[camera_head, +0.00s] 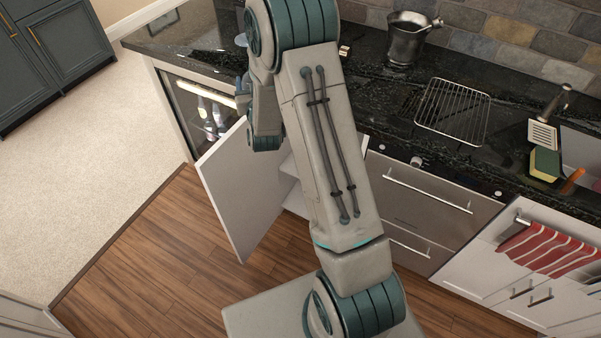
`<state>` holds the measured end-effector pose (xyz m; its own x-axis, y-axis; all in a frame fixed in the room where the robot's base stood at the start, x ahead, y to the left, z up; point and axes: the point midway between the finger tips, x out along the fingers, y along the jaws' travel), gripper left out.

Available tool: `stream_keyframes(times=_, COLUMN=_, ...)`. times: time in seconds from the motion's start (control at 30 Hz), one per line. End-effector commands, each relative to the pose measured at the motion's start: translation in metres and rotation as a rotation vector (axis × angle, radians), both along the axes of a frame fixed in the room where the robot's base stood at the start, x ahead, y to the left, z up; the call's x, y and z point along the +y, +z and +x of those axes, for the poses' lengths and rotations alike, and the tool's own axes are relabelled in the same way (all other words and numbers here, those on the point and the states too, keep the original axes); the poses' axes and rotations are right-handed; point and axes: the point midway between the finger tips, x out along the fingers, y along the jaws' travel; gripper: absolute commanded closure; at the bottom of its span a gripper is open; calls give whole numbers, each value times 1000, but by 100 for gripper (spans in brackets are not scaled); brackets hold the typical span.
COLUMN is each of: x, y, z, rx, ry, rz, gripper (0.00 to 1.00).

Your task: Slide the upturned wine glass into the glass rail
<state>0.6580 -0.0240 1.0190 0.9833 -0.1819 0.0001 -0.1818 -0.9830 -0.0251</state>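My arm crosses the middle of the view, and its upper links hide what lies behind them. My gripper cannot be made out; it seems hidden behind the arm. I cannot identify the upturned wine glass. A small bluish shape (241,40) shows at the left edge of the arm, above the counter, but I cannot tell whether it is glass or part of my wrist. The glass rail is not visible.
A cabinet door (243,190) stands open beside a lit cooler with bottles (207,112). A red striped towel (545,248) hangs at right. Wooden floor (150,260) is clear at left.

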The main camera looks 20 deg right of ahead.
Motion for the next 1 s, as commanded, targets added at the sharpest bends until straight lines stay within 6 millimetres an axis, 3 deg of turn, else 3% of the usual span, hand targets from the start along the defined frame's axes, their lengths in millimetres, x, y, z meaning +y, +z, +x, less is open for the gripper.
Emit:
stream_keyframes(times=0.03, x=-5, y=-32, z=1, rx=1, ry=-47, rz=-1, gripper=51)
stream_keyframes(times=0.3, x=-43, y=-112, z=-8, rx=-1, ry=-324, rz=-2, gripper=51)
stream_keyframes(times=0.67, x=-72, y=-211, z=-40, rx=-3, ry=-675, rz=-1, gripper=51)
stream_keyframes(times=1.0, x=-78, y=-285, z=-78, rx=-3, ry=-956, rz=-1, gripper=51)
